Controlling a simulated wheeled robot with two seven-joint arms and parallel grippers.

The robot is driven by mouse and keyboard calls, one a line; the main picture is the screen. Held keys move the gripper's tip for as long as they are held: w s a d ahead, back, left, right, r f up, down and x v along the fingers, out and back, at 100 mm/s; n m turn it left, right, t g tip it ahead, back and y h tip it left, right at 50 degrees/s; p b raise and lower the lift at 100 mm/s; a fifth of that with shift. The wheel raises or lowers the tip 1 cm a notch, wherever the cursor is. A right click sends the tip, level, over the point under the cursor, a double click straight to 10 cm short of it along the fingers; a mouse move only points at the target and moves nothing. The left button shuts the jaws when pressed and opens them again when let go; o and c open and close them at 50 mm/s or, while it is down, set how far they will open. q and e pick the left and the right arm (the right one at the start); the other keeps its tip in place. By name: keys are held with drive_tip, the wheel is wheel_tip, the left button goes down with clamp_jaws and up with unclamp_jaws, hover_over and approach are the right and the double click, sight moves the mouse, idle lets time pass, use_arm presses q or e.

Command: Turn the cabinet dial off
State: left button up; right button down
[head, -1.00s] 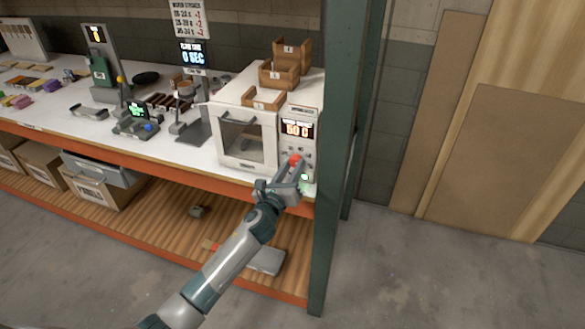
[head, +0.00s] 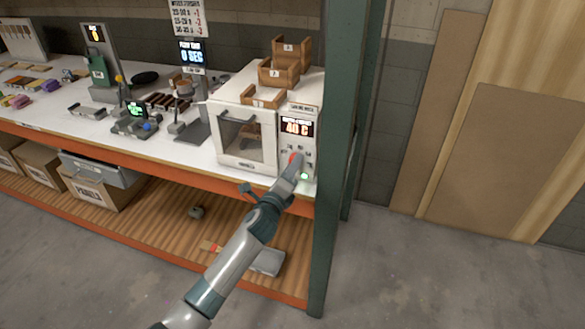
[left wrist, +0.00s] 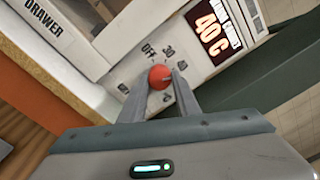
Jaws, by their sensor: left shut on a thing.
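The white cabinet (head: 246,125) stands at the right end of the bench, with a control panel on its right side. The red dial (left wrist: 160,76) sits on that panel, with OFF, 30 and other marks around it. In the head view only a bit of the dial (head: 294,157) shows past my gripper. The panel display (left wrist: 216,32) reads 40 C, and it also shows in the head view (head: 297,128). My left gripper (left wrist: 162,84) is shut on the dial, one finger on each side. My right gripper is in neither view.
A green rack post (head: 339,150) stands just right of the panel. Small wooden bins (head: 279,72) sit on top of the cabinet. A scale and tools are on the bench to the left. The lower wooden shelf (head: 150,222) holds boxes. Open floor lies right of the post.

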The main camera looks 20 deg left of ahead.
use_arm(q)
drive_tip(key=n, duration=0.4)
drive_tip(key=shift+n, duration=0.4)
drive_tip(key=n, duration=0.4)
drive_tip(key=shift+d+n+b, duration=0.1)
drive_tip(key=shift+n+b, duration=0.2)
drive_tip(key=shift+b, duration=0.05)
drive_tip(key=n, duration=0.5)
drive_tip(key=shift+r+n+y, duration=0.1)
drive_tip(key=shift+n+y, duration=0.2)
drive_tip(key=shift+n+p, duration=0.45)
drive_tip(key=shift+n, duration=1.85)
drive_tip(key=o, duration=0.9)
drive_tip(key=shift+o, duration=0.7)
